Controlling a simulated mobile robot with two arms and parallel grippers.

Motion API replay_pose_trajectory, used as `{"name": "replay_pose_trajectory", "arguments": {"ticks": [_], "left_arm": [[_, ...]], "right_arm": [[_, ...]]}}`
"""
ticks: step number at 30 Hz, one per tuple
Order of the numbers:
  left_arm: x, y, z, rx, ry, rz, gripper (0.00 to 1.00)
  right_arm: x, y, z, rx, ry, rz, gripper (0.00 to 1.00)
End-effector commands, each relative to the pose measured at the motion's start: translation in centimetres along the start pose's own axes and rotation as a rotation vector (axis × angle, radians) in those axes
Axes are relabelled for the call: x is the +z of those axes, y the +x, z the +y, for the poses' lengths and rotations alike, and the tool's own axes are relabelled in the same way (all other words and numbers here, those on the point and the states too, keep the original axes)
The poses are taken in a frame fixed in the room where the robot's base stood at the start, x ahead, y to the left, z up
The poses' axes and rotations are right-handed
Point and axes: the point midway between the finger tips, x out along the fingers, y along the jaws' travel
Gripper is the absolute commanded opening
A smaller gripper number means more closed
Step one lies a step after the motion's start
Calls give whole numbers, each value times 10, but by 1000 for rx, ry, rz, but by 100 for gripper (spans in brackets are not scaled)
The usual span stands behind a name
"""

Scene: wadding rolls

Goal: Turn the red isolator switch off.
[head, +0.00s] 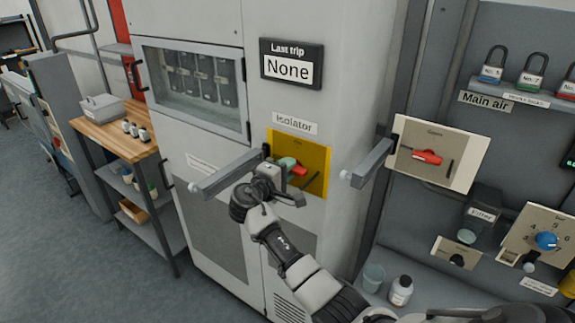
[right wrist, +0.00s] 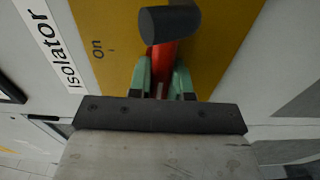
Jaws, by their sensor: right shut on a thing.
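The red isolator switch (head: 300,171) sits on a yellow plate (head: 316,155) under the "Isolator" label on the grey cabinet. In the right wrist view the red handle (right wrist: 166,52) shows between the green fingers, partly hidden by a dark rounded bar end (right wrist: 170,23). The word "on" (right wrist: 97,48) is readable on the plate beside it. My right gripper (head: 289,166) is at the plate, its fingers (right wrist: 161,78) shut on the red handle. The other position marking is hidden or unreadable. My left gripper is out of view.
A grey bar (head: 226,172) sticks out from the isolator plate, just left of my right gripper. Another bar (head: 370,164) projects beside a second plate with a red handle (head: 427,157). Padlocks (head: 535,73) stand on a shelf at right.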

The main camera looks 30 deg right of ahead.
Motion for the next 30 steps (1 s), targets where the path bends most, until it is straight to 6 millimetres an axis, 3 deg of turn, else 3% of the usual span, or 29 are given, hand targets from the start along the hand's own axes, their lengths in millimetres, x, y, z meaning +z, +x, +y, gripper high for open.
{"name": "replay_pose_trajectory", "arguments": {"ticks": [16, 17, 21, 30], "left_arm": [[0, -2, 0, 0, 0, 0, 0], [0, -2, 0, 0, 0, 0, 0], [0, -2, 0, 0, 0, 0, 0], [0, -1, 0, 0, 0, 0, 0]], "right_arm": [[0, 0, -1, 1, -27, 1, 0], [0, 0, -1, 1, -27, 1, 22], [0, 0, -1, 0, -26, 1, 44], [0, -2, -1, 0, -24, 1, 45]]}}
